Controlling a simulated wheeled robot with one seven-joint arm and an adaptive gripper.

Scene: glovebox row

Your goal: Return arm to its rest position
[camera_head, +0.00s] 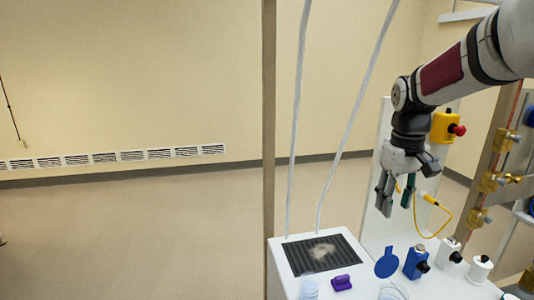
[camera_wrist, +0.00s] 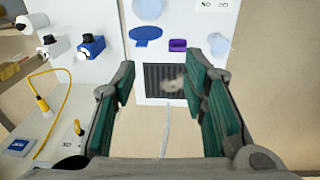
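My gripper (camera_head: 395,192) hangs from my arm at the right of the head view, above the back of the white bench (camera_head: 432,290). It points down. In the wrist view its green-padded fingers (camera_wrist: 165,105) stand wide apart with nothing between them. My arm comes in from the upper right corner and bends down at the wrist. The gripper touches nothing that I can see.
On the bench are a dark ribbed mat (camera_head: 290,258) with a pale patch, a purple block (camera_head: 341,283), a blue disc (camera_head: 387,262) and a blue box (camera_head: 416,263). A yellow box with a red button (camera_head: 446,127) and brass valves (camera_head: 490,183) stand close right. Open floor lies left.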

